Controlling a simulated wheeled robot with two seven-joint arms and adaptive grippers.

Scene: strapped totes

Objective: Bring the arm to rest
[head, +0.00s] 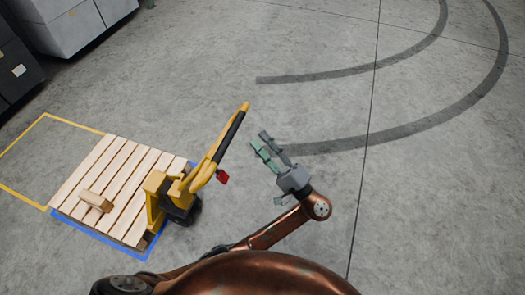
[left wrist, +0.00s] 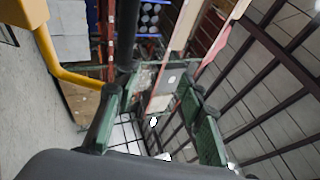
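My left gripper (head: 259,139) is to the right of the yellow pallet jack's handle (head: 232,130), with clear floor around it in the head view. Its two green-padded fingers are apart with nothing between them. In the left wrist view the fingers (left wrist: 150,92) also stand apart and empty. The copper-coloured arm behind it is bent and extends from the body at the bottom. The jack's handle shows in the left wrist view as a black and yellow bar (left wrist: 127,35) near the left finger. My right gripper is not in view.
The pallet jack (head: 172,195) stands at a slatted pallet (head: 85,172) with a small wooden block (head: 96,201) on it. Yellow and blue lines mark the floor there. Grey bins (head: 72,22) and dark bins (head: 14,65) stand upper left. The floor at right is clear, with dark curved marks.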

